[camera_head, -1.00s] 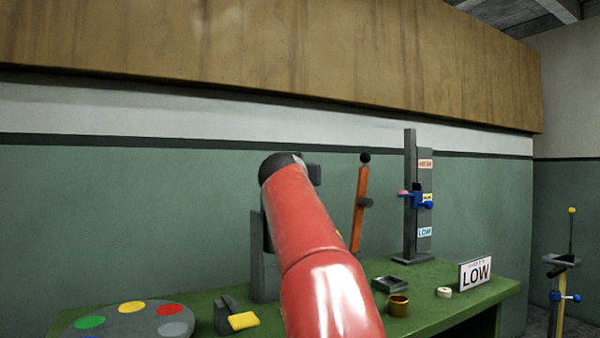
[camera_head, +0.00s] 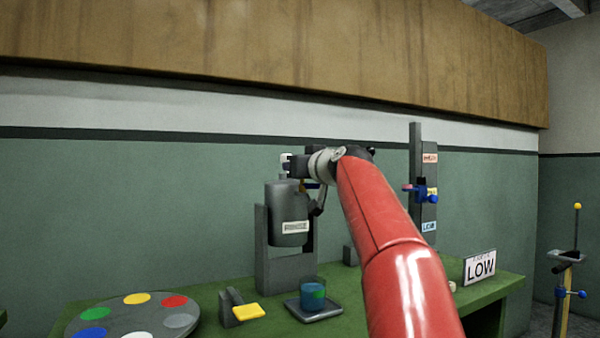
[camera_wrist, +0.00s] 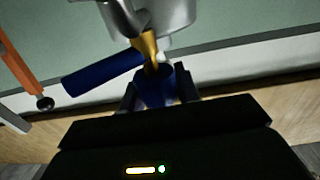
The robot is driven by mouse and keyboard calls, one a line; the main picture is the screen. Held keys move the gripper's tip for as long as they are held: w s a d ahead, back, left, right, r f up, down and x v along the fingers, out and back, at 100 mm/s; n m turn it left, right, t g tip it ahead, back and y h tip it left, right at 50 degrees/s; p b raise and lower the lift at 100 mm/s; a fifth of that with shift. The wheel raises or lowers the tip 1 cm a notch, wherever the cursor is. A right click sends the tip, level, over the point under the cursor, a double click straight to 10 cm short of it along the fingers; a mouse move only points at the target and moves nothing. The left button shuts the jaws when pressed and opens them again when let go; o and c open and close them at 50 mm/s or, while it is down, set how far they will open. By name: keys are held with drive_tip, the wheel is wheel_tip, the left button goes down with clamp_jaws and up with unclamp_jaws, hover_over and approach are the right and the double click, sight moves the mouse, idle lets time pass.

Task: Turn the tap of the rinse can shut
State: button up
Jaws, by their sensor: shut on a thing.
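The rinse can (camera_head: 288,212) is a grey labelled vessel on a grey stand on the green table. Its brass tap (camera_wrist: 148,45) with a long blue lever (camera_wrist: 100,76) shows close up in the wrist view. My gripper (camera_wrist: 157,86) is shut on a blue part of the tap, just in front of the brass body. In the head view my gripper (camera_head: 304,166) is at the can's upper right; its fingertips are hard to make out. The lever points left in the wrist view. Whether liquid runs I cannot tell.
A blue-green cup (camera_head: 312,295) stands on a dark tray (camera_head: 333,311) below the can. A colour palette (camera_head: 150,322), a block with a yellow paddle (camera_head: 248,312), a LOW sign (camera_head: 479,267) and an upright gauge post (camera_head: 416,180) surround it. An orange lever (camera_wrist: 20,66) shows in the wrist view.

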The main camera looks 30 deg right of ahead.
drive_tip(key=n+y, duration=0.1)
drive_tip(key=y, duration=0.1)
drive_tip(key=shift+n+y, duration=0.4)
drive_tip(key=n+y, duration=0.1)
drive_tip(key=n+g+y+p, duration=0.1)
drive_tip(key=y, duration=0.2)
drive_tip(key=shift+a+r+n+g, duration=0.15)
drive_tip(key=shift+a+n+g, duration=0.15)
drive_tip(key=shift+n, duration=0.1)
drive_tip(key=shift+s+a+n+g+y+p, duration=0.1)
drive_tip(key=shift+a+n+g+y+p, duration=0.15)
drive_tip(key=shift+n+g+y+p, duration=0.6)
drive_tip(key=shift+a+f+n+y, duration=0.1)
drive_tip(key=shift+f+n+y, duration=0.3)
drive_tip(key=shift+y, duration=0.55)
drive_tip(key=o, duration=1)
drive_tip(key=shift+r, duration=0.1)
drive_tip(key=shift+s, duration=0.1)
drive_tip(key=b+v, duration=0.1)
drive_tip(key=v, duration=0.6)
drive_tip(key=shift+s+d+r+b, duration=0.1)
drive_tip(key=shift+s+d+b, duration=0.15)
drive_tip(key=shift+s+b, duration=0.05)
